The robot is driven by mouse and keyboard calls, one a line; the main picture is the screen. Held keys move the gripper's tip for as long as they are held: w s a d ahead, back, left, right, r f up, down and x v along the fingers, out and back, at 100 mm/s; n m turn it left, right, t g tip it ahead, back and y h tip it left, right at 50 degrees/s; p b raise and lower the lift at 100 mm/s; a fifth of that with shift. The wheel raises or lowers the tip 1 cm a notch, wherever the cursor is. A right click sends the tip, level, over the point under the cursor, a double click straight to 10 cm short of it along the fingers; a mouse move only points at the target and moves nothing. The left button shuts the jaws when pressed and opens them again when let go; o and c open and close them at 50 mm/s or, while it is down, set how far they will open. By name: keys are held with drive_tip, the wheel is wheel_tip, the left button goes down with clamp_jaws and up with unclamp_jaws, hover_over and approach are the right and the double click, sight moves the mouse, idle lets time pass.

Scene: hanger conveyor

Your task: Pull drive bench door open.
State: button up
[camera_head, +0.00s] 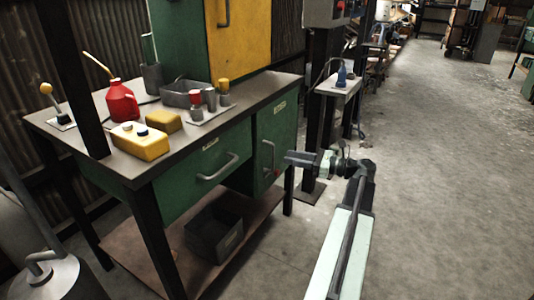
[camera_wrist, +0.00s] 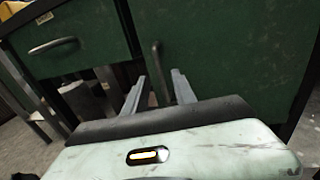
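The drive bench (camera_head: 160,165) has a green door (camera_head: 283,125) at its right end, and the door looks shut. Its curved grey upright handle (camera_head: 268,158) is on the door's left part. In the wrist view the green door (camera_wrist: 230,50) fills the upper right, and its handle (camera_wrist: 155,60) stands between my two fingers. My gripper (camera_head: 290,157) is in front of the door, just right of the handle in the head view. In the wrist view my gripper (camera_wrist: 157,85) is open, fingers apart on either side of the handle. I cannot tell whether they touch it.
A green drawer (camera_head: 205,165) with its own handle (camera_wrist: 53,46) is left of the door. A red oil can (camera_head: 121,102) and yellow box (camera_head: 141,142) stand on the bench top. A dark bin (camera_head: 215,232) sits on the lower shelf. Open floor (camera_head: 440,180) lies right.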

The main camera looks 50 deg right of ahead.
sight(273, 154)
drive_tip(key=x, duration=0.7)
drive_tip(key=shift+w+a, duration=0.2)
clamp_jaws()
drive_tip(key=shift+s, duration=0.1)
idle(0.9)
